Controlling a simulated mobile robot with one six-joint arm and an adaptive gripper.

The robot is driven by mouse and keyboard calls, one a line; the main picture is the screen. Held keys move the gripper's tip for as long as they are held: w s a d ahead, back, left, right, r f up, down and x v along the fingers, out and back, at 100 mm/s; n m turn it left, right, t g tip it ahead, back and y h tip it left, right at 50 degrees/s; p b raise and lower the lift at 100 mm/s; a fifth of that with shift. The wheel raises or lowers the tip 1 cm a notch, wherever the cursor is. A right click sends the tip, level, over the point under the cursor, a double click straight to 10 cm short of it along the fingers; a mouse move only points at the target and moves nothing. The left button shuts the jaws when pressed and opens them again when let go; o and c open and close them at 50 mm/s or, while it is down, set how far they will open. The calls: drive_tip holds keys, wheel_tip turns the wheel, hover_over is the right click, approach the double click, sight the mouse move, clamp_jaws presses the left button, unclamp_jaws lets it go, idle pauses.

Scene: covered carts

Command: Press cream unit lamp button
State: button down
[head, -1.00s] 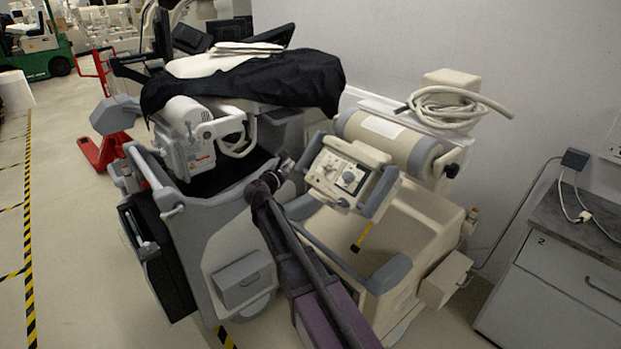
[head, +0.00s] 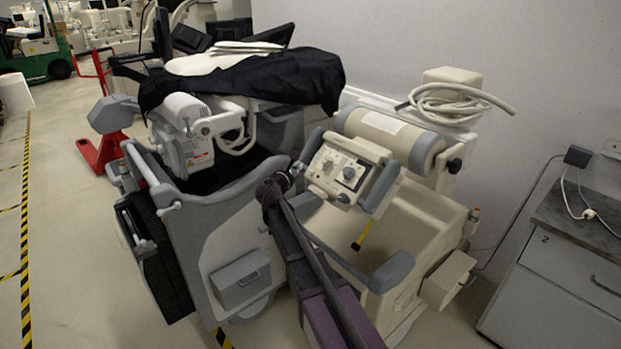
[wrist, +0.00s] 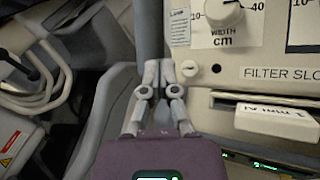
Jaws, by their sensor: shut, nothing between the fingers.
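The cream unit (head: 425,225) stands right of centre in the head view, its tilted control head (head: 338,170) bearing dials and grey handles. In the wrist view its cream panel (wrist: 262,55) fills the right side, with a "WIDTH cm" knob (wrist: 222,12). A small round pale button (wrist: 189,68) sits at the panel's left edge; I cannot read a label for it. My gripper (wrist: 159,70) is shut and empty, its tips just left of that button in the picture. I cannot tell how far they are from the panel. In the head view my gripper (head: 291,172) is small beside the control head's left side.
A grey unit (head: 215,230) under a black cover (head: 250,82) stands close on the left. A coiled hose (head: 450,105) lies on the cream unit's back. A grey cabinet (head: 560,260) is at right. Open floor (head: 70,220) lies at far left.

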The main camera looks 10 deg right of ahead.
sight(312, 167)
drive_tip(key=shift+w+d+f+b, duration=0.35)
drive_tip(key=shift+d+f+b, duration=0.15)
drive_tip(key=shift+d+f, duration=0.15)
drive_tip(key=shift+w+d+f+b, duration=0.3)
drive_tip(key=shift+d+f+b, duration=0.2)
drive_tip(key=shift+f, duration=0.1)
drive_tip(key=shift+w+d+f+b, duration=0.3)
drive_tip(key=shift+d+f+b, duration=0.2)
drive_tip(key=shift+f+b, duration=0.1)
idle(2.0)
drive_tip(key=shift+r, duration=0.1)
drive_tip(key=shift+s+a+r+p, duration=0.35)
drive_tip(key=shift+a+r+p, duration=0.15)
drive_tip(key=shift+p, duration=0.15)
drive_tip(key=shift+a+r, duration=0.1)
idle(0.5)
drive_tip(key=a+r+p, duration=0.1)
drive_tip(key=s+a+r+p, duration=0.1)
drive_tip(key=a+r+p, duration=0.1)
drive_tip(key=shift+s+r, duration=0.15)
drive_tip(key=shift+s, duration=0.2)
drive_tip(key=shift+s, duration=0.15)
idle(0.8)
